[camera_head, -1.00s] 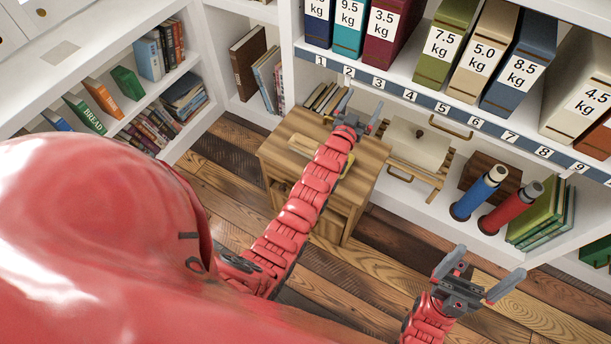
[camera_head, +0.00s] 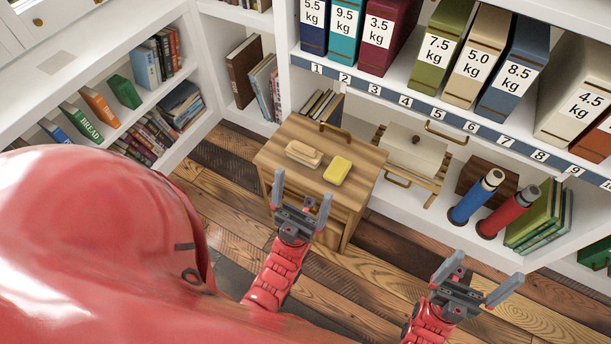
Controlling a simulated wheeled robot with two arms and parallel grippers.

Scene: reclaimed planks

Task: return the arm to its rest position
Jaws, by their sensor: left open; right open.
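My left gripper (camera_head: 302,198) is open and empty. Its arm is red, and the gripper shows in front of the near side of a small wooden cabinet (camera_head: 345,190), its fingers pointing up in the picture. My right gripper (camera_head: 484,279) is open and empty at the lower right, over the plank floor. The two grippers are well apart and neither holds anything.
On the cabinet lie a wooden brush (camera_head: 304,154) and a yellow sponge (camera_head: 337,170). Behind stands a shelf with weight-labelled binders (camera_head: 394,30) over a numbered strip. Blue (camera_head: 476,196) and red (camera_head: 509,210) cylinders stand on the lower shelf. Plank floor (camera_head: 370,285) between the grippers is clear.

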